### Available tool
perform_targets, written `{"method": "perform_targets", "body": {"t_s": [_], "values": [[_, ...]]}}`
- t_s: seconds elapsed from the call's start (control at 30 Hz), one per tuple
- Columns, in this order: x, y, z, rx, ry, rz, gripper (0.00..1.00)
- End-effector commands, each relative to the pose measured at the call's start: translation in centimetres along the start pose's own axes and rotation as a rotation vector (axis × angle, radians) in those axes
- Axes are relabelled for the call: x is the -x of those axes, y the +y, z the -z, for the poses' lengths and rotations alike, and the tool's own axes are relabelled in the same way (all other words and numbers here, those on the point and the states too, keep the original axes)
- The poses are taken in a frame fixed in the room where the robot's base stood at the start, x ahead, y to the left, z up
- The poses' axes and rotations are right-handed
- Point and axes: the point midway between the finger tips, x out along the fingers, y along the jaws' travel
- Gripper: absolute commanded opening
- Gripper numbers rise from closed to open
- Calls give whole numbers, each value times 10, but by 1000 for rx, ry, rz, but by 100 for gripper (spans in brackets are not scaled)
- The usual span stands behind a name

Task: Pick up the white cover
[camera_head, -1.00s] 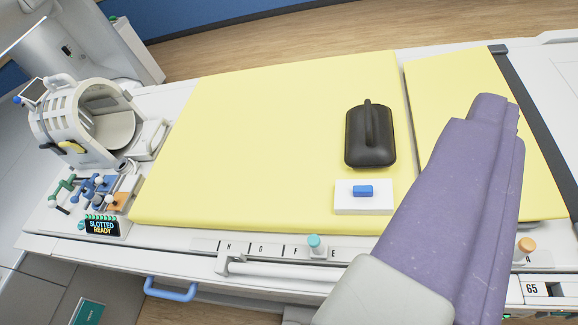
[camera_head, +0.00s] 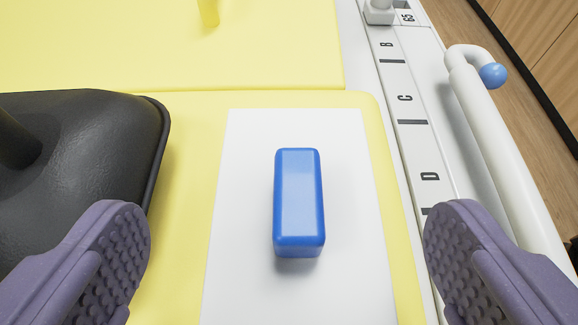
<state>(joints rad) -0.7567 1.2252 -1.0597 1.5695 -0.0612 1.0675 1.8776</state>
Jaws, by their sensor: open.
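The white cover (camera_head: 345,290) is a flat white rectangle lying on the yellow pad near its right edge. A blue block-shaped handle (camera_head: 299,200) stands on its middle. My gripper (camera_head: 286,250) is open, with one purple, studded finger at the lower left and the other at the lower right. The blue handle lies between and ahead of the fingers, and neither finger appears to touch it. The near end of the cover runs out of the bottom of the picture.
A black, dome-like object (camera_head: 85,170) with an upright handle sits close on the left, beside my left finger. A lettered white rail (camera_head: 410,120) and a white bar (camera_head: 490,130) with a blue knob (camera_head: 494,76) run along the right. The yellow pad (camera_head: 150,45) is mostly clear at the far end.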

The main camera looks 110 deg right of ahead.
Motion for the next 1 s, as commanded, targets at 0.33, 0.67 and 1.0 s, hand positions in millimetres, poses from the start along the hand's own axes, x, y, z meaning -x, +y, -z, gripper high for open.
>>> {"method": "perform_targets", "body": {"t_s": [0.33, 0.67, 1.0], "values": [[-56, 5, -5, 0, -4, -4, 100], [-66, 4, -3, 2, -5, 0, 100], [-65, 4, -3, 3, -6, 0, 57]]}}
